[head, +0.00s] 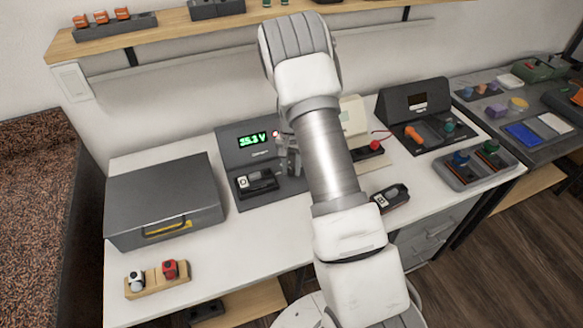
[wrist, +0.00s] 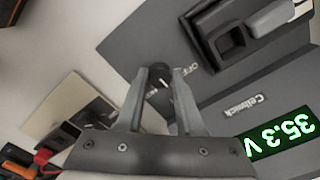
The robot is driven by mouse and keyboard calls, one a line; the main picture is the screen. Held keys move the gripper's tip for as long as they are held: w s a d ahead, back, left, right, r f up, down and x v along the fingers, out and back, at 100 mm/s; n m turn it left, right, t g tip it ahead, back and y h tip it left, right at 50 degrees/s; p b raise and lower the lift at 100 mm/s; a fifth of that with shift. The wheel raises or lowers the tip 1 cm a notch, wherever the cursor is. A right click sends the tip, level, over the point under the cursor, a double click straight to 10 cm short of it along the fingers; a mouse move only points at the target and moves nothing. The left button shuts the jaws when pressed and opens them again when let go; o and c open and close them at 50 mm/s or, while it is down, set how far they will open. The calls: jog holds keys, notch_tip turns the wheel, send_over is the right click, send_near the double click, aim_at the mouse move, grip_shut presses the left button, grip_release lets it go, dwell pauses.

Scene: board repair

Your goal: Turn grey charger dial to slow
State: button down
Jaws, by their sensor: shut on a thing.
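The grey charger (head: 232,152) stands on the white bench, its green display reading 35.3 V; its face also fills much of the wrist view (wrist: 225,92). The dark round dial (wrist: 159,78) sits between my fingertips and has a pale pointer line. An OFF label shows right of the dial, outside the right finger; other lettering below is partly hidden by the fingers. My gripper (wrist: 160,74) is shut on the dial, one finger on each side. In the head view my gripper (head: 287,158) is at the charger's right side, and the dial is hidden there.
A battery (head: 256,181) sits in the black cradle before the charger. A grey case (head: 160,197) stands left, and a wooden block with two small items (head: 157,279) lies in front.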

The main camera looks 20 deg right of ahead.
jog(key=shift+m, duration=0.3)
dwell(0.4)
jog(key=c, duration=0.5)
grip_release()
jog(key=shift+c, duration=0.2)
jog(key=shift+r, duration=0.1)
notch_tip(320, 180, up, 17)
jog(key=p, duration=0.1)
jog(key=shift+r, duration=0.15)
